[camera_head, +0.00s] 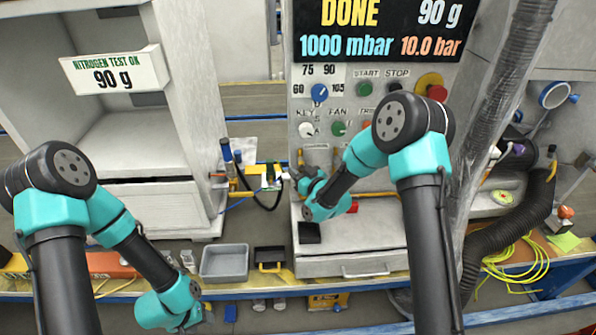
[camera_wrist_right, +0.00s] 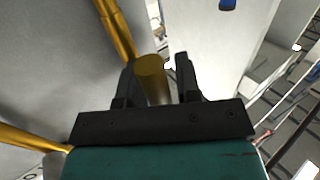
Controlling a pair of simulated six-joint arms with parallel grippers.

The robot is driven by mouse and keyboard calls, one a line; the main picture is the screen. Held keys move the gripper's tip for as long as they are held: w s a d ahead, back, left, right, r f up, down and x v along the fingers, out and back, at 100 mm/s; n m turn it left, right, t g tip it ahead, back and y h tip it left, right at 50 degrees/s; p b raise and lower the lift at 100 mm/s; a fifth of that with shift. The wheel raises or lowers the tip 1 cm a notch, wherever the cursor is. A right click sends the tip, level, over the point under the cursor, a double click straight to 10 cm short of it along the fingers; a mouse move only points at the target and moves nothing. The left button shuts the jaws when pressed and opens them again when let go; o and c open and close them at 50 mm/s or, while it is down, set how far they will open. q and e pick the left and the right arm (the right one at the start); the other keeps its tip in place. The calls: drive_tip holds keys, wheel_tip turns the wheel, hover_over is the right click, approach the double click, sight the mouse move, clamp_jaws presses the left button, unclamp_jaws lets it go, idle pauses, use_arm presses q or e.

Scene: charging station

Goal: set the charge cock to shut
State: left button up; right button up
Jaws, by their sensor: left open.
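My right gripper (camera_head: 298,178) is at the lower left edge of the control panel, small and partly hidden by its own wrist. In the right wrist view its two dark fingers (camera_wrist_right: 157,78) stand apart, with a brass-coloured round bar (camera_wrist_right: 152,72) between them. A thin gap shows on the bar's right side; I cannot tell whether the fingers press on it. The bar may be part of the charge cock, but its handle position cannot be read. My left gripper (camera_head: 205,314) is low at the left front, only partly visible and away from the panel.
The panel (camera_head: 340,72) has a blue knob (camera_head: 320,92), green buttons and a red stop (camera_head: 432,88). Its display reads DONE, 90 g, 1000 mbar and 10.0 bar. A yellow pipe and dark hose (camera_head: 262,200) are left of the right gripper. A grey tray (camera_head: 224,263) stands in front.

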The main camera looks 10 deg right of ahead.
clamp_jaws()
